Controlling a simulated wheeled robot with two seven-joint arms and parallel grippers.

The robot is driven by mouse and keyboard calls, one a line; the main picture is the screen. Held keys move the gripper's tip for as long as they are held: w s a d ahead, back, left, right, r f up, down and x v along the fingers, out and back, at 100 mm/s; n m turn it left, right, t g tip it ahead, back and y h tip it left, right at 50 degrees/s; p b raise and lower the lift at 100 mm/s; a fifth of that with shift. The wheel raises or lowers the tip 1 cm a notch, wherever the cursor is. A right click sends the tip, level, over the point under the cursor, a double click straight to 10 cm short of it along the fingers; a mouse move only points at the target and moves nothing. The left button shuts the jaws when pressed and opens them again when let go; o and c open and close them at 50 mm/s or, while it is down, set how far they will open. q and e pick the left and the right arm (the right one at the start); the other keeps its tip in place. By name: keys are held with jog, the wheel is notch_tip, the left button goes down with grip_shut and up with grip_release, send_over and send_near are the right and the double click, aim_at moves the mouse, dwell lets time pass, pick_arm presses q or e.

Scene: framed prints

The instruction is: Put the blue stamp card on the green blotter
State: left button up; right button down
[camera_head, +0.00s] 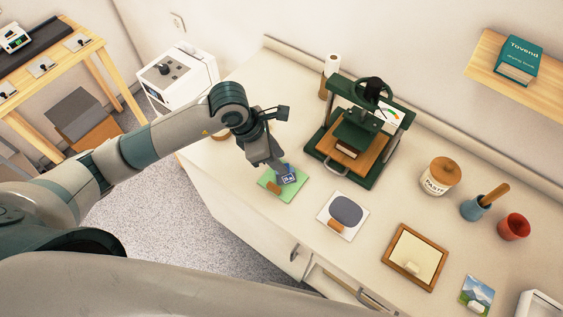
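The blue stamp card (287,174) shows at the upper right part of the green blotter (270,179), just below my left gripper's fingers. It looks tilted; I cannot tell whether it rests on the blotter or is a little above it. My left gripper (276,166) points down over the blotter with its fingertips right at the card. The gripper hides part of the card and blotter, and I cannot tell whether the fingers are closed on the card. My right gripper is not in view.
A small wooden block (274,188) sits on the blotter. A green press (352,135) stands behind, to the right. A white card with a grey oval (346,210), a wooden frame (415,252), a paste jar (440,176) and a red pot (514,226) occupy the counter further right.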

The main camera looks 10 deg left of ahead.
pick_arm(q)
jog(key=b+v, duration=0.3)
jog(key=v, duration=0.6)
dwell(0.9)
